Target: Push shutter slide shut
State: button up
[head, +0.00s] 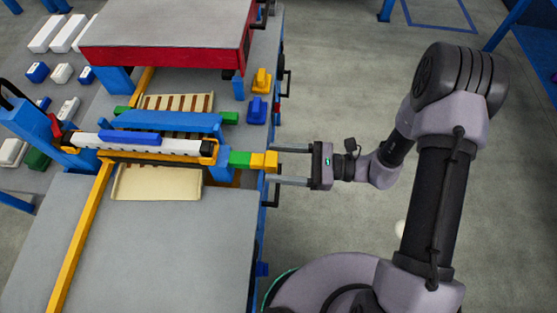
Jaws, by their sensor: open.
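The shutter slide appears to be the green bar (240,159) with a yellow end block (264,161), sticking out to the right of a blue post at the machine's right side. I cannot tell how far it is pushed in. My gripper (275,164) is open, pointing left, with one finger above and one below the yellow block in the picture. Whether the fingers touch the block cannot be told. A white toothed bar (180,145) with a blue block on it spans the frame left of the slide, and a cream panel (155,182) lies beneath it.
A grey table (150,255) fills the front left. A red-sided press (165,55) stands behind. A yellow knob (261,80) and a blue knob (257,109) sit along the right edge, with black handles on its side. The floor to the right is open.

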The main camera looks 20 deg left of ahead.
aim_at(261, 160)
jog(key=c, duration=1.1)
jog(key=shift+o, duration=0.2)
jog(key=shift+a, duration=0.15)
jog(key=shift+x, duration=2.15)
jog(key=o, duration=1.1)
jog(key=shift+c, duration=0.2)
